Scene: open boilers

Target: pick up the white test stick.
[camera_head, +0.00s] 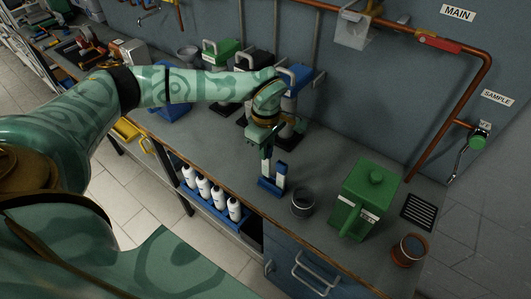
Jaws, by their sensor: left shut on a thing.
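My left gripper (265,147) points down over the counter and is shut on a thin, pale stick, which I take to be the white test stick (265,166). The gripper hides most of the stick. The stick's lower end is at a small blue holder (270,187) on the counter; I cannot tell whether it is still inside or just clear of it. My right gripper is not in view.
A dark cup (303,204) stands to the right of the holder, then a green canister (363,203) and a brown pot (408,250). White bottles (204,188) line a blue rack at the counter's front. Coloured dispensers stand behind my arm. A copper pipe (440,130) runs down the wall.

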